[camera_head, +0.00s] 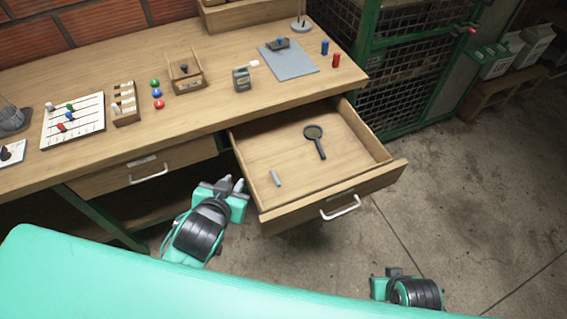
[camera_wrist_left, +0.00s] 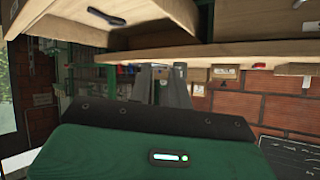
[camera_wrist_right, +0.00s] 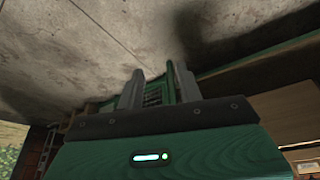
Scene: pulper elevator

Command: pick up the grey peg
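The grey peg (camera_head: 276,178) is a small grey cylinder lying in the open drawer (camera_head: 290,150), near its left front corner. My left gripper (camera_head: 233,184) is outside the drawer, just left of its left wall, apart from the peg. Its two fingers are apart with nothing between them, as the left wrist view (camera_wrist_left: 161,78) shows. The peg cannot be made out in either wrist view. My right gripper is low at the bottom right of the head view, its fingers hard to see there; in the right wrist view (camera_wrist_right: 158,85) they are spread and empty.
A magnifying glass (camera_head: 315,139) lies in the drawer, right of the peg. The drawer front has a white handle (camera_head: 341,207). The workbench top (camera_head: 205,112) holds several small items. A green mesh cage (camera_head: 410,60) stands right. The floor (camera_head: 460,180) is clear.

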